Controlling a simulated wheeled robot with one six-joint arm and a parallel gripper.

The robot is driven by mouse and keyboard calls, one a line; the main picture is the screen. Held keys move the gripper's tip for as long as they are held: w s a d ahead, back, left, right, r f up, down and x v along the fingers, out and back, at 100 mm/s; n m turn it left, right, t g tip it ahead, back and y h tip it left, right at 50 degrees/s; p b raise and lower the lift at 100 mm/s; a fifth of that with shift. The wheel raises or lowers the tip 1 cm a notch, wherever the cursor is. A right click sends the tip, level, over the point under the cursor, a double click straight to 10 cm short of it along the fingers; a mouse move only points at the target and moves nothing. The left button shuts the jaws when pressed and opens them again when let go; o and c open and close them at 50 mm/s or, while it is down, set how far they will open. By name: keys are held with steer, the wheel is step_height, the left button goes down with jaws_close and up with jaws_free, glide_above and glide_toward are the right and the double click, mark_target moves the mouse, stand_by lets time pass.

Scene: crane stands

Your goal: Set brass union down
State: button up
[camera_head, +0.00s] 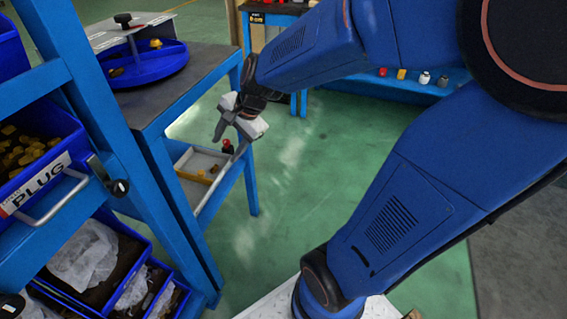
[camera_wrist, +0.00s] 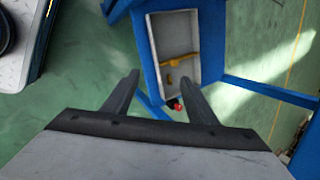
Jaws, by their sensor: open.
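My gripper (camera_head: 225,130) hangs beside the blue-legged workbench, above its lower shelf. In the wrist view my gripper (camera_wrist: 159,78) shows its two fingers spread apart, with nothing between them.
A blue round tray (camera_head: 150,66) with brass-coloured pieces sits on the bench top. A red-topped item (camera_head: 227,146) stands by the lower shelf. A blue rack with a PLUG bin (camera_head: 40,185) fills the left. Green floor (camera_head: 300,190) is clear.

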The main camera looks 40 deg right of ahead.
steer(key=s+d+r+n+h, duration=0.1)
steer(key=s+d+r+n, duration=0.1)
steer(key=s+n, duration=0.5)
steer(key=s+d+r+n+h, duration=0.2)
steer(key=s+n, duration=0.5)
steer(key=s, duration=0.6)
steer(key=shift+d+r, duration=0.7)
steer(key=shift+r, duration=0.05)
